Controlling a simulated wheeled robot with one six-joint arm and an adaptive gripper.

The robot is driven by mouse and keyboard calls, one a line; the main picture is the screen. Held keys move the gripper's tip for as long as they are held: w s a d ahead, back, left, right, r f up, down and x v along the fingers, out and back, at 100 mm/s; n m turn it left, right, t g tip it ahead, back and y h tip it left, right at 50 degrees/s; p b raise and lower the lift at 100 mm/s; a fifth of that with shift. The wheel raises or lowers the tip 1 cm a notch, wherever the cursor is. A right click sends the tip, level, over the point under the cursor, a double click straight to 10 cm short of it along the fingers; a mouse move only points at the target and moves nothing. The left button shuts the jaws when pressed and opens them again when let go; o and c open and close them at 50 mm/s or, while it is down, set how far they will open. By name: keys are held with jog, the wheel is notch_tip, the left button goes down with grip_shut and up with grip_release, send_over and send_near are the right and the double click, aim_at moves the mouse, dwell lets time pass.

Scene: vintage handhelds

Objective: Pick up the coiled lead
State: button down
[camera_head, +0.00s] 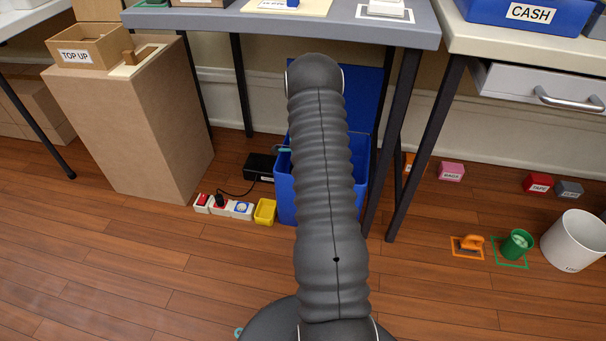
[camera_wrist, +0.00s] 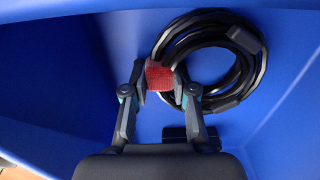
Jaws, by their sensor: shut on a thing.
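The coiled lead (camera_wrist: 213,50) is a black cable wound in several loops, with a red wrap (camera_wrist: 160,76) around one side and a dark block on its right side. In the wrist view it is inside a blue bin (camera_wrist: 60,60). My gripper (camera_wrist: 163,82) is shut on the lead at the red wrap, one finger on each side of it. In the head view the blue bin (camera_head: 284,200) stands on the floor under the grey table. My arm covers much of it, and the lead and gripper jaws are hidden there.
The grey table (camera_head: 250,22) is above the bin, with dark legs close on both sides. A cardboard-coloured stand (camera_head: 135,125) is farther left. Floor in front is clear.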

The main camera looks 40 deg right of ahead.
jog(key=shift+r, duration=0.5)
jog(key=r, duration=0.3)
jog(key=shift+s+d+r, duration=0.2)
jog(key=shift+d+r, duration=0.1)
jog(key=shift+r, duration=0.1)
jog(key=s+d+r+p, duration=0.1)
jog(key=s+d+r, duration=0.5)
jog(key=s+d, duration=0.1)
jog(key=shift+s+d+r, duration=0.15)
jog(key=shift+s+d, duration=0.2)
jog(key=shift+s, duration=0.05)
